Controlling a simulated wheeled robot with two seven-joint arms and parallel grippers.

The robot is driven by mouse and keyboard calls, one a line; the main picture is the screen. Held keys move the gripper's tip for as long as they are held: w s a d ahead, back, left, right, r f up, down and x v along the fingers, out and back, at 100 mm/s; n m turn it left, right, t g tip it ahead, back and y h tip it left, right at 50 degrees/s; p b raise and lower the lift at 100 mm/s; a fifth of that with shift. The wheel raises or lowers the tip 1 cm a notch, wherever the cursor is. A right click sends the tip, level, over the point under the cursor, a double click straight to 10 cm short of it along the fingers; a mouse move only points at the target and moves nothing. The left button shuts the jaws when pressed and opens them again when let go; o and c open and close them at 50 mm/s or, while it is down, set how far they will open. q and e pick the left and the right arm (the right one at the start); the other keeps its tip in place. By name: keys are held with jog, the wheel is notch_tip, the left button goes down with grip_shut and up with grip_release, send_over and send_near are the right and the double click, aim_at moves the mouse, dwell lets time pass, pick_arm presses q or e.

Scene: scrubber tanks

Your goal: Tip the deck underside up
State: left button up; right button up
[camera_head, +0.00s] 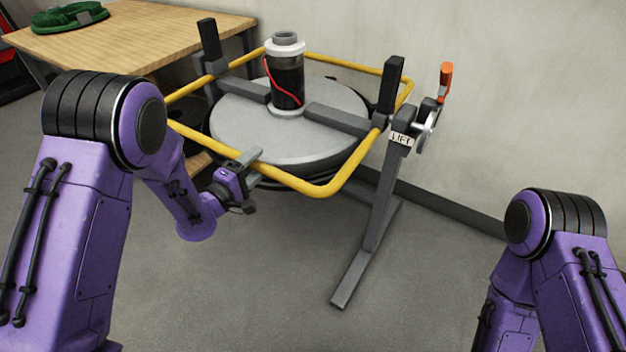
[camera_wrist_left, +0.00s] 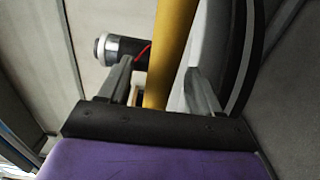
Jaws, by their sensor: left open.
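The deck (camera_head: 245,130) is a round grey disc with a dark rim, lying roughly level with its grey face up. A dark motor cylinder (camera_head: 287,82) with a white collar and red wire stands upright on it. A yellow tube frame (camera_head: 321,190) surrounds the deck. My left gripper (camera_head: 248,163) is at the frame's near-left side. In the left wrist view the yellow tube (camera_wrist_left: 168,55) passes between the open fingers (camera_wrist_left: 160,85), with gaps visible beside it. My right arm shows at the lower right, but its gripper is out of view.
A grey stand (camera_head: 375,215) with a "LIFT" label (camera_head: 402,139) and an orange-handled crank (camera_head: 445,80) supports the right side. A wooden table (camera_head: 130,40) with a green coil (camera_head: 68,18) stands behind left. The wall is close behind; the front floor is clear.

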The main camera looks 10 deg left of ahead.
aim_at(276, 186)
pick_arm(q)
jog(key=c, duration=1.1)
jog(key=f+b, duration=0.1)
jog(key=f, duration=0.1)
jog(key=w+f+b, duration=0.1)
jog(key=f+b, duration=0.2)
jog(key=f, duration=0.2)
jog(key=shift+w+d+f+b, duration=0.1)
jog(key=shift+w+d+b, duration=0.1)
jog(key=shift+d+b, duration=0.1)
jog(key=shift+c, duration=0.2)
jog(key=f+b, duration=0.1)
jog(key=f, duration=0.1)
jog(key=w+f+b, duration=0.1)
jog(key=w+d+f+b, duration=0.1)
jog(key=f+b, duration=0.1)
jog(key=shift+w+f, duration=0.2)
jog(key=shift+f, duration=0.1)
jog(key=shift+w+d+f, duration=0.15)
jog(key=shift+w+f, duration=0.15)
jog(key=shift+f, duration=0.1)
